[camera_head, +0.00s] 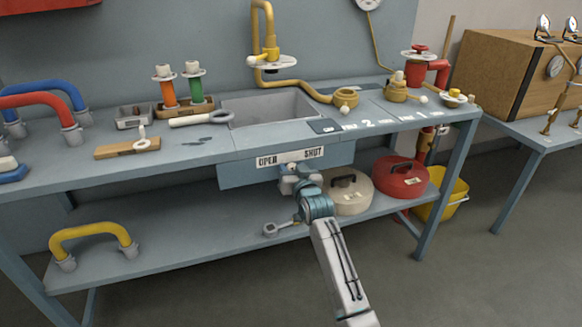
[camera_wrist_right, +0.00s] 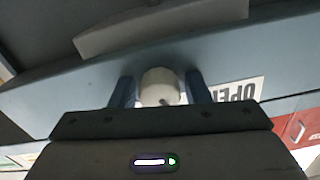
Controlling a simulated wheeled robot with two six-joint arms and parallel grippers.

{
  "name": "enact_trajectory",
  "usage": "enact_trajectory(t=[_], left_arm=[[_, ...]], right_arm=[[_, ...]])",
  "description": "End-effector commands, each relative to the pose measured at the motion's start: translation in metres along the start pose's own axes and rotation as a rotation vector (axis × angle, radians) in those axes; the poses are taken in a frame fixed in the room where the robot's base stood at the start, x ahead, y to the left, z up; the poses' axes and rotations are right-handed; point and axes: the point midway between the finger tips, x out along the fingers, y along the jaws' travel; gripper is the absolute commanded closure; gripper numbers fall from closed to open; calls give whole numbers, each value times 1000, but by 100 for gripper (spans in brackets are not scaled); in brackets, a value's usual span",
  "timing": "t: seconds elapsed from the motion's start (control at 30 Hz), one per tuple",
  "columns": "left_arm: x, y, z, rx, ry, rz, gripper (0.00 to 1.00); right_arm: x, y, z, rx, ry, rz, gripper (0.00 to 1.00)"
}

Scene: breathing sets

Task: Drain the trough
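The trough (camera_head: 266,106) is a grey sunken basin in the blue-grey bench top, under a yellow swan-neck tap (camera_head: 266,40). A white label (camera_head: 290,157) reading OPEN and SHUT is on the front panel below it. My left gripper is not in view.
A cream lidded pot (camera_head: 350,192) and a red one (camera_head: 400,178) stand on the lower shelf, right of my arm. A yellow bucket (camera_head: 442,198) is behind the bench's right leg.

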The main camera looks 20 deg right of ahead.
Motion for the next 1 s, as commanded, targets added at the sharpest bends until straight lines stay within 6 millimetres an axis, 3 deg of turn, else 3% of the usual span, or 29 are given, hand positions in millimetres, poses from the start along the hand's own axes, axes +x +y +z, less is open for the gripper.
enact_trajectory(t=[0.03, 0.17, 0.57, 1.0], left_arm=[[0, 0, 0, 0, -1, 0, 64], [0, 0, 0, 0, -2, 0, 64], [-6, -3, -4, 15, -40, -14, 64], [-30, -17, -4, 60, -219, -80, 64]], right_arm=[[0, 0, 0, 0, 0, 0, 68], [0, 0, 0, 0, 0, 0, 91], [0, 0, -1, -73, -2, 0, 91], [0, -1, -2, -430, -2, 0, 91]])
